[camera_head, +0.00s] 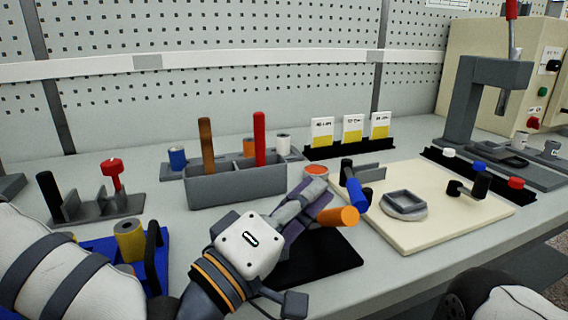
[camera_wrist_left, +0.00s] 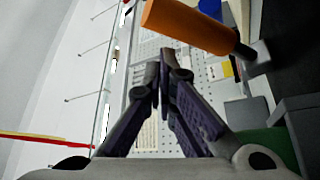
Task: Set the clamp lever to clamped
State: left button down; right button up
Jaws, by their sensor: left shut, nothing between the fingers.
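An orange cylindrical handle (camera_head: 338,216), which looks like the clamp lever's grip, lies near the left edge of the cream board. In the left wrist view the orange handle (camera_wrist_left: 188,25) joins a dark rod and a grey block. I cannot tell from its angle whether it is clamped. My right gripper is not in view.
A grey bin (camera_head: 235,185) with brown and red rods stands behind my left gripper. A press (camera_head: 470,95) stands at the back right. A blue tray (camera_head: 100,247) is at the left.

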pick_arm(q)
jog(key=shift+s+d+f, duration=0.15)
jog(key=shift+s+f, duration=0.3)
jog(key=shift+s, duration=0.05)
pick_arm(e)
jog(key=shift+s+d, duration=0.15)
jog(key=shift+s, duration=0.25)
pick_arm(q)
jog(key=shift+f, duration=0.15)
